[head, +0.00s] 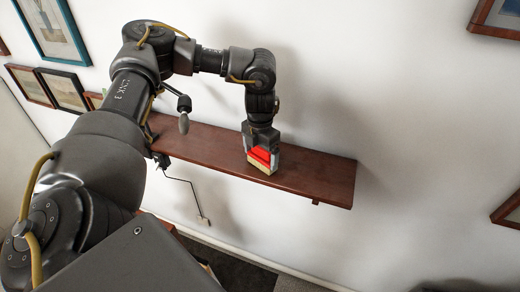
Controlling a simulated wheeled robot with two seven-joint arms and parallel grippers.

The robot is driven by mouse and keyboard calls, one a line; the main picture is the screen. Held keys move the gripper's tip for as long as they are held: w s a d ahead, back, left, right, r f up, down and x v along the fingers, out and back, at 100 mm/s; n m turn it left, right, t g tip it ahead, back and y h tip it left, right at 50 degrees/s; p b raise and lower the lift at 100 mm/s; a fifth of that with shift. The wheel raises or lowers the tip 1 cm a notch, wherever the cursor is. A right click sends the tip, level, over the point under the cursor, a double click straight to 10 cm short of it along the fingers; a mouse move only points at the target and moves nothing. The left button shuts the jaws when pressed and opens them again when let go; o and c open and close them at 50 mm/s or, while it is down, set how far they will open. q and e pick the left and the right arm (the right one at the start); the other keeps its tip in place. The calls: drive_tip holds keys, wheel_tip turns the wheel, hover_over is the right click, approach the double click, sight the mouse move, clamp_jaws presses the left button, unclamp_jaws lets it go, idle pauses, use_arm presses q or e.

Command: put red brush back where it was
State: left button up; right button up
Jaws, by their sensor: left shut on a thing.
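The red brush (261,157) has a red body and a pale, cream-coloured lower part. It is at the brown wooden wall shelf (315,175), near the shelf's front edge. My left gripper (262,150) points down and is shut on the red brush from above. The brush's lower end appears to be at the shelf top; I cannot tell whether it touches. My right gripper is not in view.
The shelf's right part is bare. A dark object with a rounded grey end (184,115) stands near the shelf's left part. Framed pictures (54,28) hang on the white wall. A cable (190,185) hangs below the shelf.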

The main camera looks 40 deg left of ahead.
sight(259, 149)
use_arm(q)
drive_tip(key=shift+f, duration=0.25)
drive_tip(key=o, duration=0.6)
drive_tip(key=shift+r, duration=0.1)
drive_tip(key=shift+r+b, duration=0.25)
drive_tip(key=shift+b, duration=0.15)
wheel_tip(259, 149, up, 5)
drive_tip(key=shift+f+b, duration=0.15)
drive_tip(key=shift+b, duration=1)
wheel_tip(259, 149, up, 6)
drive_tip(key=shift+f+b, duration=0.15)
drive_tip(key=shift+b, duration=0.15)
drive_tip(key=shift+s+r, duration=0.1)
drive_tip(key=shift+r, duration=0.45)
drive_tip(key=shift+a, duration=0.1)
